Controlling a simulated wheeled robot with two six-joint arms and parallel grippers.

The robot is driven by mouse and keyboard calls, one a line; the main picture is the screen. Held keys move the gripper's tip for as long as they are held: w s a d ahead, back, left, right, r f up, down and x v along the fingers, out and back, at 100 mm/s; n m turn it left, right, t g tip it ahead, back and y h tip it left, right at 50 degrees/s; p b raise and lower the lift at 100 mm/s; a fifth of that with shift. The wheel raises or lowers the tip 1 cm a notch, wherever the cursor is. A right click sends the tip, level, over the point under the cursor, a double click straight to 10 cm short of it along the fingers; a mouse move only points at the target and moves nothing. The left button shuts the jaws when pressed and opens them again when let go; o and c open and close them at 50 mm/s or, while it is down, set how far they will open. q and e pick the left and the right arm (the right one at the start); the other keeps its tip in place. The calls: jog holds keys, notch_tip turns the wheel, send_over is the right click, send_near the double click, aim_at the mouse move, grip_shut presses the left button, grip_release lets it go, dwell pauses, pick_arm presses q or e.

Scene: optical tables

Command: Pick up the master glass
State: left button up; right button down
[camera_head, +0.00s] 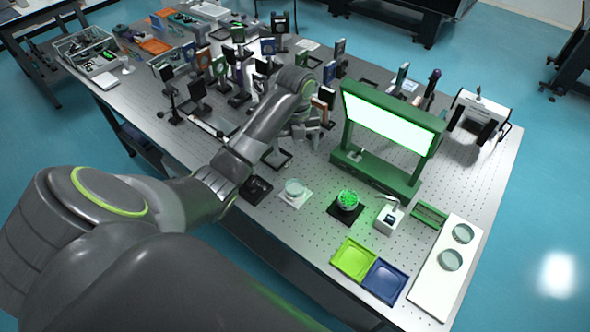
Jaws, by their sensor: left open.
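My left arm reaches in from the left over the optical table. Its gripper (310,133) is open, near the left post of the green-framed light panel (392,125). No glass shows between its fingers. Several round clear glass pieces are in view, and I cannot tell which is the master glass. One glass (295,187) rests on a white square pad in front of the gripper. Two more, an upper glass (463,233) and a lower glass (451,260), lie on a long white board (432,290) at the right. My right gripper is out of view.
A green-lit round piece (347,199) sits on a black base. A small white device (389,217), a lime tray (353,260) and a blue tray (384,281) are near the front edge. Many mounted optics (238,75) crowd the table's back left.

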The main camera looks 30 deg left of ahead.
pick_arm(q)
jog(key=b, duration=1)
send_over(295, 186)
jog(key=f, duration=0.7)
jog(key=w+f, duration=0.1)
jog(key=f, duration=0.2)
jog(key=shift+a+f, duration=0.2)
jog(key=shift+f, duration=0.2)
jog(key=f, duration=0.2)
jog(key=s+f+p, duration=0.1)
jog(key=f, duration=0.1)
jog(key=shift+d, duration=0.25)
jog(key=shift+f, duration=0.35)
jog(key=c, duration=1.2)
